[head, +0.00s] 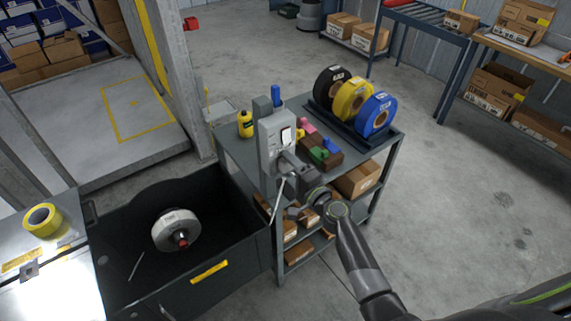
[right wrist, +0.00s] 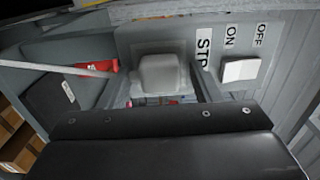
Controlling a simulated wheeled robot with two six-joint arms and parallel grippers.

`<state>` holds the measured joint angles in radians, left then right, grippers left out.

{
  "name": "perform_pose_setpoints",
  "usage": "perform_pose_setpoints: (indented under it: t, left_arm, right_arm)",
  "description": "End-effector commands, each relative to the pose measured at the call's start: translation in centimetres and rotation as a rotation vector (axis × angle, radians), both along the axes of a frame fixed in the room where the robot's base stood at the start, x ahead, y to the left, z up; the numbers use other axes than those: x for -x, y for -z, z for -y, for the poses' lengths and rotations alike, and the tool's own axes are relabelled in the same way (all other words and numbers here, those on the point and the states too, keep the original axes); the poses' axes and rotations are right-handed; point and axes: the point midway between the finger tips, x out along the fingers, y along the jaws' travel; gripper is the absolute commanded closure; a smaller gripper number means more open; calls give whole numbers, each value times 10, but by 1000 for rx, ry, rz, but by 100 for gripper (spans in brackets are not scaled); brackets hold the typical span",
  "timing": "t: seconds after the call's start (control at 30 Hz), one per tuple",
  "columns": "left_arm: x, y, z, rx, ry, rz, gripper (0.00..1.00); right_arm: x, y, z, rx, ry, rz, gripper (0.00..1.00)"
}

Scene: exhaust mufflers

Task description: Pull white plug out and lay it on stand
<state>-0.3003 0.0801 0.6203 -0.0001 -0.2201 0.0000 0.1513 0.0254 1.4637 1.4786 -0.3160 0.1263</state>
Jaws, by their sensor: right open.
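The white plug (right wrist: 160,75) sits against the grey switch panel, left of the STOP, ON and OFF labels in the right wrist view. My right gripper (head: 281,161) is at the front of the grey post (head: 267,135); its fingers stand apart on both sides of the plug in the right wrist view (right wrist: 163,88). I cannot tell whether they touch it. In the head view the plug is hidden by the gripper. A pale cord (head: 277,203) hangs below. The grey cart (head: 231,150) is the stand-like surface beside the post. My left gripper is not in view.
The cart top holds black, yellow and blue (head: 376,115) tape rolls, coloured blocks (head: 318,154) and a yellow bottle (head: 245,123). A dark bin (head: 215,273) with a white reel (head: 176,231) stands at left. A white rocker switch (right wrist: 240,70) is right of the plug.

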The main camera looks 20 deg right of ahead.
Motion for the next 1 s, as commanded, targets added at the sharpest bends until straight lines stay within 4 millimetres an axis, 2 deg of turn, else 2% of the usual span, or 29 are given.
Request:
perform_pose_setpoints:
  t: [0.53,0.9,1.0]
  left_arm:
    - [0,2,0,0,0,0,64]
    - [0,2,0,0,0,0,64]
    - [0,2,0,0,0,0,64]
  right_arm:
    - [0,0,0,0,0,0,42]
    - [0,0,0,0,0,0,90]
    - [0,0,0,0,0,0,100]
